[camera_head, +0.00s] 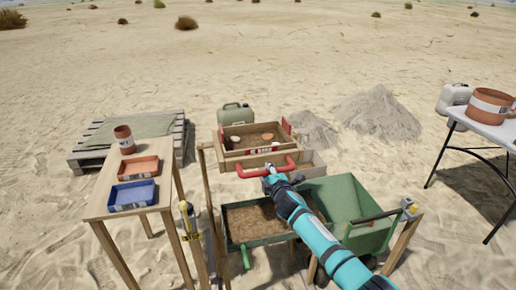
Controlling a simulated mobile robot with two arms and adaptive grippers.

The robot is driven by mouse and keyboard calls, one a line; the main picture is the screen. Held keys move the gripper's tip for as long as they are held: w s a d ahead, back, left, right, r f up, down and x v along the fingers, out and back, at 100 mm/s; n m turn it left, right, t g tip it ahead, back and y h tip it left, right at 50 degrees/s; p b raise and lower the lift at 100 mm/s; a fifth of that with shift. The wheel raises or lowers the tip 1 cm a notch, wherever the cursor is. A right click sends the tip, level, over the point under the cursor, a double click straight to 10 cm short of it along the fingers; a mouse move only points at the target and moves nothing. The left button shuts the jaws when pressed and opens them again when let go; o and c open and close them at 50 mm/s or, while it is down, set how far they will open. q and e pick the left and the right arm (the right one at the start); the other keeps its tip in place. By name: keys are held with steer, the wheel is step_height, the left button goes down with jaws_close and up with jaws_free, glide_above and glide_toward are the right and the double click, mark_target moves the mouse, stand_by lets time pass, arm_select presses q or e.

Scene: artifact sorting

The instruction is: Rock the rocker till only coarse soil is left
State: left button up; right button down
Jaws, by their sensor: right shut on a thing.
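The rocker's sieve tray (229,223) has a dark green frame and stands between wooden posts. Brown soil (257,219) lies in it; its grain is too small to tell. A red handle (246,172) shows at the tray's far side. My right gripper (270,172) is shut on the red handle. My right arm comes in from the lower right and hides part of the tray's right side. My left gripper is not in view.
A wooden table (98,203) with orange and blue trays stands left. A wooden crate (259,160) lies behind the handle. A green wheelbarrow (338,196) is close on the right. A white table (486,126) stands far right. Open sand lies beyond.

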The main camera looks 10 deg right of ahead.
steer(key=shift+s+f+p, duration=0.2)
steer(key=shift+s+p, duration=0.5)
steer(key=shift+s, duration=0.5)
steer(key=shift+s+f+p, duration=0.2)
steer(key=shift+s+p, duration=0.5)
steer(key=shift+s, duration=0.5)
steer(key=c, duration=1.2)
jaws_free()
steer(key=shift+w+r, duration=0.1)
steer(key=shift+o, duration=0.2)
steer(key=shift+r, duration=0.1)
steer(key=s+r+p, duration=0.1)
steer(key=s+p, duration=0.3)
steer(key=s, duration=0.4)
steer(key=shift+d+r+p, duration=0.25)
steer(key=shift+r+p, duration=0.05)
steer(key=shift+p, duration=0.05)
steer(key=shift+w, duration=0.1)
